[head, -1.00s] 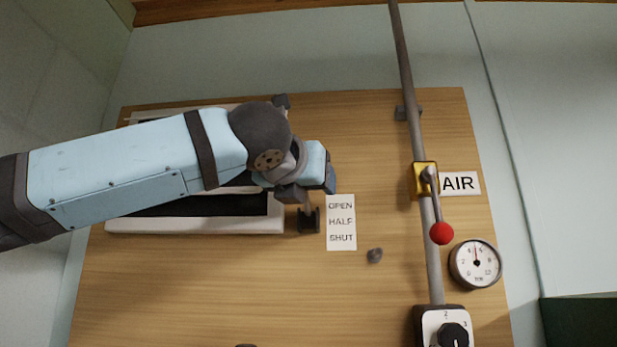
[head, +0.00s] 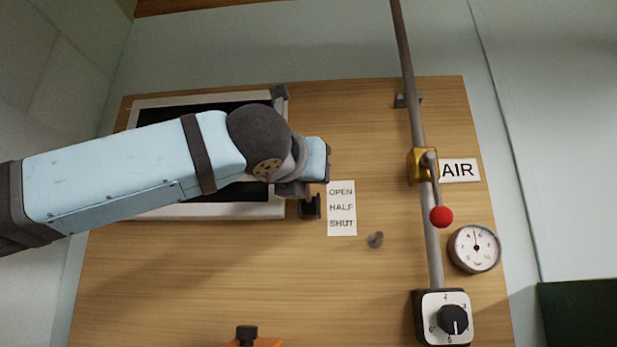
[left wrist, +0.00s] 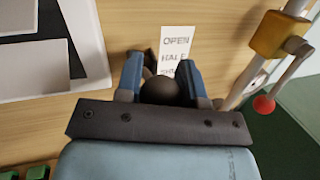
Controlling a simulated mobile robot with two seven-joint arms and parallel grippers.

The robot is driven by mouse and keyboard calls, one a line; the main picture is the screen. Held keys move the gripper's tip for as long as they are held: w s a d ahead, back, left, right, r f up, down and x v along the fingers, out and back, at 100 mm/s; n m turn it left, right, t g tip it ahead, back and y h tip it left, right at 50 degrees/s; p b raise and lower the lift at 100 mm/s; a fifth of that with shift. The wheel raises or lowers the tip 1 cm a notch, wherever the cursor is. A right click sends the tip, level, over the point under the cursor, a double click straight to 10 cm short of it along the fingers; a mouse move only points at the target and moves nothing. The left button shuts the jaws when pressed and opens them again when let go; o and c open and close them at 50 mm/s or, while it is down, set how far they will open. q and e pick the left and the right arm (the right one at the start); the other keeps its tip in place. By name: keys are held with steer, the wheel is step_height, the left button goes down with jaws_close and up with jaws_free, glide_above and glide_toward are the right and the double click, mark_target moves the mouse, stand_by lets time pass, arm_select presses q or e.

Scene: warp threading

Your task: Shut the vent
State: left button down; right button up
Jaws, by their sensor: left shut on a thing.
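The vent (head: 235,212) is a white frame around a dark opening at the upper left of the wooden board. My left arm covers much of it. A white label (head: 342,208) reading OPEN, HALF, SHUT from top to bottom is right of the vent. My left gripper (head: 300,188) is at the vent's right edge, left of the label and near the OPEN line. In the left wrist view its blue fingers are shut on a dark round knob (left wrist: 160,91). The knob's stem and the vent's inside behind my arm are hidden. My right gripper is not in view.
Dark brackets sit at the vent's top right (head: 280,93) and lower right (head: 310,207). A grey pipe (head: 408,70) carries a brass valve with a red-ended lever (head: 441,216). A gauge (head: 475,248) and dial (head: 452,320) are lower right. The board's lower middle is mostly clear.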

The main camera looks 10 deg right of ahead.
mark_target(308, 194)
arm_select(q)
steer(key=f+t+h+b, duration=0.1)
steer(key=b, duration=0.1)
steer(key=f+m+t+h+b, duration=0.1)
steer(key=f+t+b, duration=0.1)
steer(key=b, duration=0.1)
steer(key=shift+s+a, duration=0.1)
steer(key=shift+s, duration=0.25)
steer(key=shift+f+m+t+h+b, duration=0.3)
steer(key=shift+m+h+b, duration=0.1)
steer(key=shift+b, duration=0.6)
steer(key=shift+f+t+h+b, duration=0.15)
steer(key=shift+t+h+b, duration=0.15)
steer(key=shift+b, duration=0.3)
steer(key=shift+m, duration=0.3)
steer(key=c, duration=0.8)
jaws_free()
steer(key=shift+o, duration=0.2)
